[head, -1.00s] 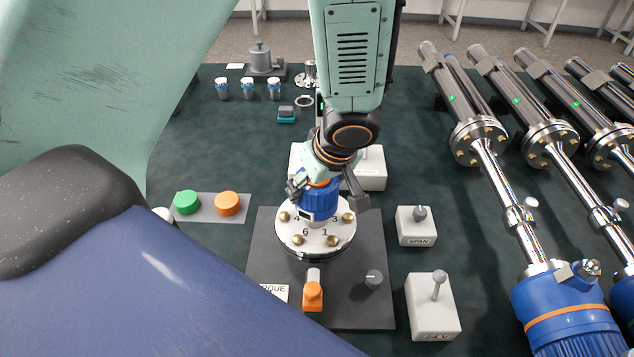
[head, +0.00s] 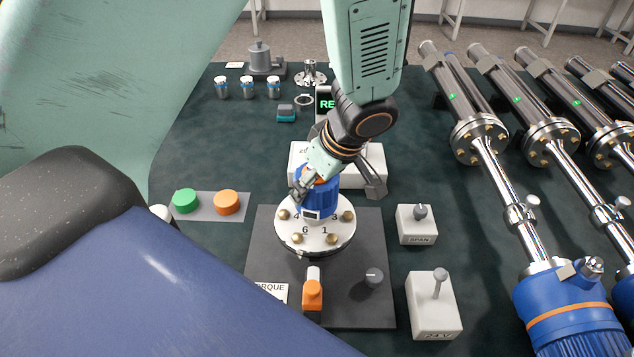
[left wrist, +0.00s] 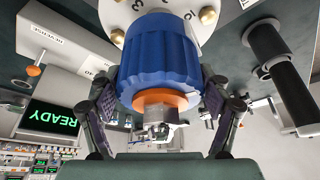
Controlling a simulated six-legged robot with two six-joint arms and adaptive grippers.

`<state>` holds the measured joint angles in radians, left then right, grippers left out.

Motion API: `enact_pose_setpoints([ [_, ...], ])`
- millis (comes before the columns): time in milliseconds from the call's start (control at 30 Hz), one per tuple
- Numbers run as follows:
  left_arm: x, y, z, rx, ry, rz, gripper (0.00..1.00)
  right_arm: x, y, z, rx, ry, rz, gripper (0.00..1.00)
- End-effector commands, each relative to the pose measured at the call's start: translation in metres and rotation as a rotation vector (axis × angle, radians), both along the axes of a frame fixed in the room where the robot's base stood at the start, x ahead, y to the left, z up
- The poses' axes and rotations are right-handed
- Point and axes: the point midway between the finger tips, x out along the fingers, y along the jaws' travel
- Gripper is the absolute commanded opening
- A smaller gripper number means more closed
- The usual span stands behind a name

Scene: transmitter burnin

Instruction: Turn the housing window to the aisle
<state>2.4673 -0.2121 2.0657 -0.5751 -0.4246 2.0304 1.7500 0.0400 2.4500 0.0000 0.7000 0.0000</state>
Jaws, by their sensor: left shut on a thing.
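The blue housing (head: 321,201) with an orange band stands upright on a round white flange plate with numbers and brass bolts (head: 316,238). Its small dark window (head: 311,215) faces the near side in the head view. My left gripper (head: 336,184) is around the housing from above, shut on it, one finger on each side. In the left wrist view the housing (left wrist: 158,55) fills the space between both fingers; its window does not show there. My right gripper is not in view.
White switch boxes (head: 416,231) stand to the right, beside several finished transmitters (head: 480,140). Green (head: 186,200) and orange (head: 227,202) buttons are left. A screen reads READY (left wrist: 52,120).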

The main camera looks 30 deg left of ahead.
Motion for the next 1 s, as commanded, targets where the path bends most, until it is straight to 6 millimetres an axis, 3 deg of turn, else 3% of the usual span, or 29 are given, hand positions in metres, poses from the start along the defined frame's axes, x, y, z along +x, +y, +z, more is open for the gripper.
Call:
enact_pose_setpoints([
  [1000,0.002,0.0,0.001,0.0,-0.004,0.159,0.14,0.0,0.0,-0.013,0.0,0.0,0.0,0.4],
])
